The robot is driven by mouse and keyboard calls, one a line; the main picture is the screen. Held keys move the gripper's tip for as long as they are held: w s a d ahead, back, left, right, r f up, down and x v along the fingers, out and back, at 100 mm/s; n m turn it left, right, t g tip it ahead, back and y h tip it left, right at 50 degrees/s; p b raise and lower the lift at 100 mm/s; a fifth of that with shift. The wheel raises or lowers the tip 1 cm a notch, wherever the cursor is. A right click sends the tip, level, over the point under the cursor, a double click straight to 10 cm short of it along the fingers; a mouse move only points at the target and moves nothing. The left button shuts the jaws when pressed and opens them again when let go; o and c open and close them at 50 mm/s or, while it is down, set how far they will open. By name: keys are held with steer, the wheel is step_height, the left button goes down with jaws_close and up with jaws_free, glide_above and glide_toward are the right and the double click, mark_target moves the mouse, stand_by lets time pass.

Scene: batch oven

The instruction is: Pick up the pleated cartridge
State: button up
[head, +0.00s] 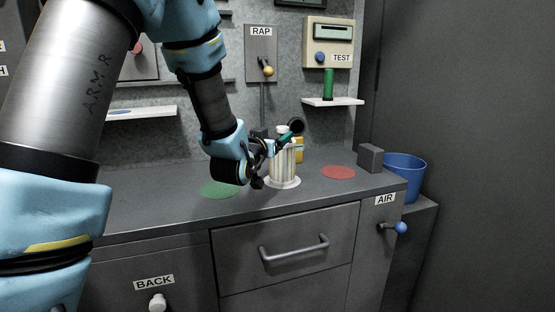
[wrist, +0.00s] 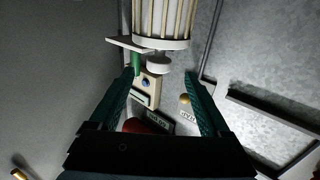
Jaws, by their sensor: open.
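The pleated cartridge (head: 284,163) is white and ribbed, with a round base flange and a small top knob. It stands upright on the grey counter. My gripper (head: 287,137) is at the cartridge's upper end, its green fingers partly in front of it. In the wrist view, the cartridge (wrist: 164,18) fills the top centre, and its end cap and knob point down the picture. The open green fingers (wrist: 159,75) lie either side of the knob's line, with nothing seen held. Whether a finger touches the cartridge cannot be told.
On the counter (head: 160,215) are a green disc (head: 220,189), a red disc (head: 338,172), a grey block (head: 370,158) and a yellow object (head: 299,146) behind the cartridge. A blue bin (head: 406,168) stands right. A TEST box (head: 328,43) hangs above a shelf (head: 333,101).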

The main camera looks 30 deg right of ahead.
mark_target(280, 131)
steer(key=p+x, duration=0.2)
steer(key=x, duration=0.4)
steer(key=shift+d+f, duration=0.15)
steer(key=shift+d, duration=0.1)
jaws_close()
stand_by(0.5)
stand_by(0.8)
